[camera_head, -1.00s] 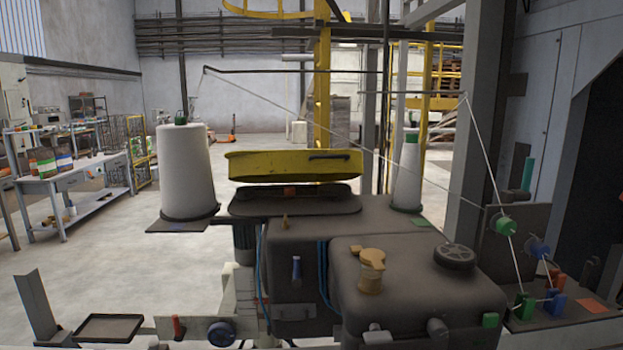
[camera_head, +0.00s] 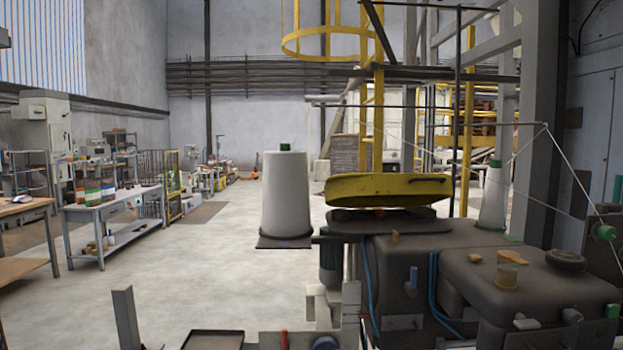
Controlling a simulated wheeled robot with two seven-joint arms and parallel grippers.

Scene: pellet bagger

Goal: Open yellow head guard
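The yellow head guard (camera_head: 388,188) is a shallow yellow cover at the top of the dark sewing head. It sits just above a dark plate (camera_head: 388,217), with a narrow gap between them. Its handle, visible on its face earlier, cannot be made out clearly now. The dark machine body (camera_head: 400,270) spreads below it and to the right. Neither of my grippers shows in the head view.
A large white thread cone (camera_head: 286,190) stands left of the guard on a small plate, and a smaller cone (camera_head: 494,196) stands to its right. Threads run over a thin overhead rod. A workbench (camera_head: 112,213) stands at left. The floor (camera_head: 190,280) between is clear.

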